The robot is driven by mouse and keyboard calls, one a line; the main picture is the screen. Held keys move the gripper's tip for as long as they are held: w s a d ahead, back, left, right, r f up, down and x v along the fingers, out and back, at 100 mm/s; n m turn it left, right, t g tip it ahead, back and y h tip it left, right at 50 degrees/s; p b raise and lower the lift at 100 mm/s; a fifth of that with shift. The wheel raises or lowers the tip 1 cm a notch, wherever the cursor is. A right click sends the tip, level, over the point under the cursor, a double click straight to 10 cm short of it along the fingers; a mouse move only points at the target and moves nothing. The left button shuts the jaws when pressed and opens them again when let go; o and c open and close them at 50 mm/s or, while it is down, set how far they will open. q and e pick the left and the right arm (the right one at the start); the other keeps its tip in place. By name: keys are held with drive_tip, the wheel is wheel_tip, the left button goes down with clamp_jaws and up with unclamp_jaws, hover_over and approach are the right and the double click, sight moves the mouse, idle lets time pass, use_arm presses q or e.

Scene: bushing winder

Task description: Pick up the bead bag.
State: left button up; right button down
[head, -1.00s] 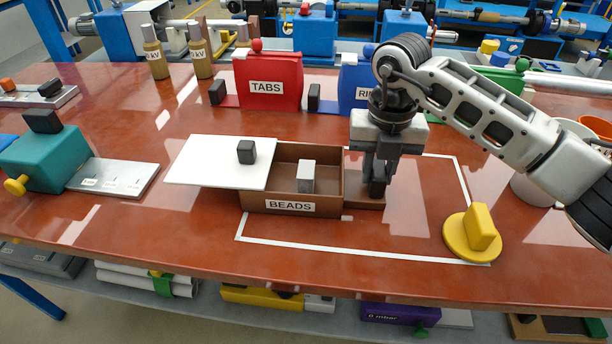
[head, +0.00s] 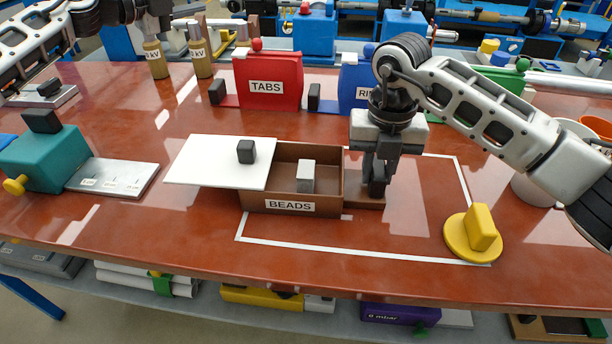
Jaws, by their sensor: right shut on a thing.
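The brown BEADS box (head: 290,206) stands open inside the white outline on the table. A small pale grey block (head: 306,176), which may be the bead bag, stands in it. A white lid (head: 215,165) with a dark knob (head: 246,151) covers the box's left part and overhangs its left side. My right gripper (head: 377,187) points down at the box's right side, shut on the dark handle (head: 377,188) that rises from the box's brown foot. My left gripper (head: 156,14) is at the top left edge, partly cut off, away from the box; its jaws are unclear.
A red TABS box (head: 268,82) and a blue box (head: 356,85) stand behind. A yellow knobbed disc (head: 473,236) lies at the front right. A teal block (head: 42,158) with a grey plate (head: 112,178) is at left. The table's front middle is clear.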

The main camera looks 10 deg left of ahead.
use_arm(q)
drive_tip(key=s+d+r+m+g+h, duration=0.1)
drive_tip(key=s+d+m+g, duration=0.15)
drive_tip(key=d, duration=0.55)
drive_tip(key=s+d+r+m+g, duration=0.15)
drive_tip(key=d+m+g, duration=0.25)
drive_tip(key=d, duration=0.4)
drive_tip(key=m+g+y, duration=0.2)
drive_tip(key=g+y, duration=0.6)
drive_tip(key=y, duration=0.3)
hover_over(306, 169)
wheel_tip(306, 169, down, 21)
drive_tip(key=shift+w+a, duration=0.1)
drive_tip(key=shift+f, duration=3.05)
drive_tip(key=shift+c, duration=0.3)
drive_tip(key=c, duration=1)
